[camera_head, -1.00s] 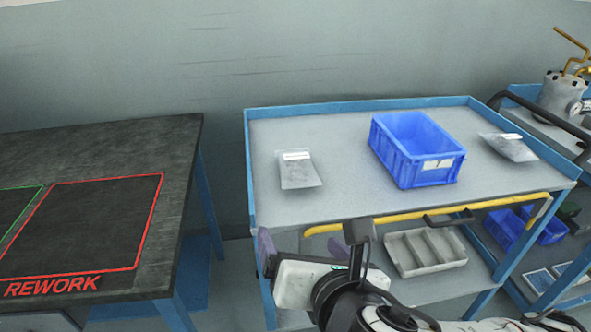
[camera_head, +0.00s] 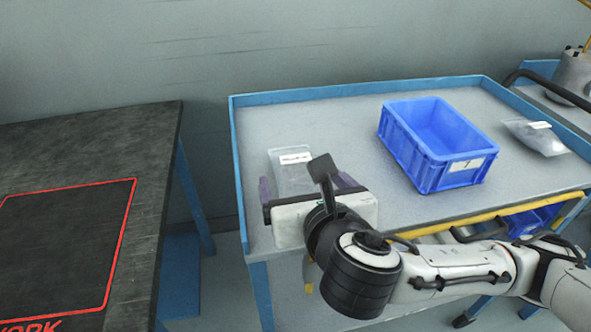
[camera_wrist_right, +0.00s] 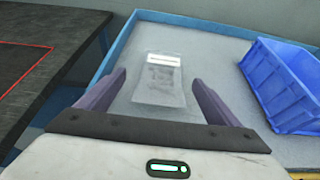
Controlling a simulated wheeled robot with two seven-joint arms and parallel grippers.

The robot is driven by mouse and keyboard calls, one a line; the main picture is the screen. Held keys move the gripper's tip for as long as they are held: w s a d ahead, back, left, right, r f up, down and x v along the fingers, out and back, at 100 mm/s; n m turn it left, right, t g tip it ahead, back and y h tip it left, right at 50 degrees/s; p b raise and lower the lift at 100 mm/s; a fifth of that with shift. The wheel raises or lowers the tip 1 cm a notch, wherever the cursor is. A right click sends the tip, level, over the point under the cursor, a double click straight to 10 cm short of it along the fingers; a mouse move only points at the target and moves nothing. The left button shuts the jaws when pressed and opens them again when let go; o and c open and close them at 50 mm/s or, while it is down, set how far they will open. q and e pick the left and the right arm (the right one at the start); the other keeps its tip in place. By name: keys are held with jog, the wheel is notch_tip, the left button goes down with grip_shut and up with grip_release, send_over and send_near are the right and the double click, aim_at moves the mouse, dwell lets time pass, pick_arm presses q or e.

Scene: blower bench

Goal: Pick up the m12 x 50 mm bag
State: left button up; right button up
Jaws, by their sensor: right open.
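A clear bag with a white label (camera_head: 290,165) lies flat on the cart's grey top, left of the blue bin. It also shows in the right wrist view (camera_wrist_right: 160,82), ahead of and between the fingers. Another labelled bag (camera_head: 538,136) lies right of the bin. The label print is too small to read on either. My right gripper (camera_head: 308,187) is open and empty, just short of the left bag, and its wrist hides the bag's near part in the head view. In the right wrist view the purple fingers (camera_wrist_right: 155,88) stand apart on either side of the bag. My left gripper is not seen.
A blue bin (camera_head: 435,150) stands on the cart top (camera_head: 350,120), right of the left bag. The cart has a raised blue rim (camera_head: 360,88) and a yellow handle bar at the front. A dark rework table (camera_head: 80,160) stands to the left, across a gap.

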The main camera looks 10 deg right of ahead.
jog(key=x, duration=0.4)
jog(key=shift+s+d+f+b, duration=0.15)
jog(key=shift+d+f+b, duration=0.1)
jog(key=shift+b, duration=0.1)
jog(key=shift+w+f, duration=0.1)
jog(key=shift+w, duration=0.35)
jog(key=shift+a, duration=0.1)
jog(key=c, duration=1.3)
jog(key=shift+c, duration=0.9)
